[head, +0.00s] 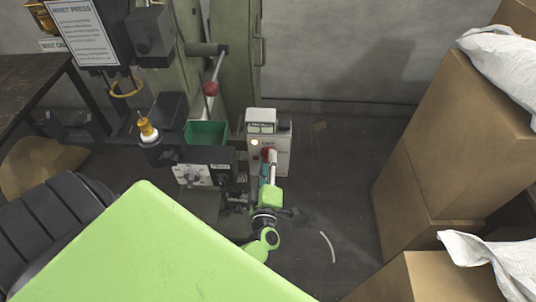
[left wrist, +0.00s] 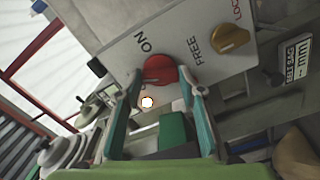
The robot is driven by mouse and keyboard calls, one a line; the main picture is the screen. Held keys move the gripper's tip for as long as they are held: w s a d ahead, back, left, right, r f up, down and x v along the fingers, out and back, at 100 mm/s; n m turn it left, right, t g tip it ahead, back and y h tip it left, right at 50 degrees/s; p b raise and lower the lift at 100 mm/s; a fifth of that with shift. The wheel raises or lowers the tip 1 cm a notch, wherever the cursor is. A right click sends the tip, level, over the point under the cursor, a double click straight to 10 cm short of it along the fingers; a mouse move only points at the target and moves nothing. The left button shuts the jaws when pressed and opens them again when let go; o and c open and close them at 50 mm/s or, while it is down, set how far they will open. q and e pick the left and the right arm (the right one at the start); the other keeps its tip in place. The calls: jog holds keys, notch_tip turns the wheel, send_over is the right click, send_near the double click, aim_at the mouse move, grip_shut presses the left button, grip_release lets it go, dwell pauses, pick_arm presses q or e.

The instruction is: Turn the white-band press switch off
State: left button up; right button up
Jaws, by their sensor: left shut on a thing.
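The press switch is a red knob (left wrist: 160,70) on a pale panel (left wrist: 120,52) marked ON, FREE and LOCK in the left wrist view. In the head view the red knob (head: 266,153) shows on the front of a white control box (head: 283,140). My left gripper (left wrist: 160,82) has its two teal fingers on either side of the red knob and is shut on it. In the head view the left gripper (head: 268,168) is at the box front. A small lamp (left wrist: 147,102) glows near the knob. My right gripper is not in view.
A gold knob (left wrist: 229,39) sits beside the red knob on the panel. The green press (head: 233,60) stands behind, with a green bin (head: 206,131) and a red-tipped lever (head: 211,89). Cardboard boxes (head: 440,145) stand at right. Floor between them is mostly clear.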

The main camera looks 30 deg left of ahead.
pick_arm(q)
jog(key=shift+n+b, duration=0.6)
jog(key=shift+n, duration=1)
jog(key=o, duration=1.1)
jog(key=v, duration=0.7)
jog(key=shift+s+d, duration=0.1)
jog(key=shift+s, duration=0.15)
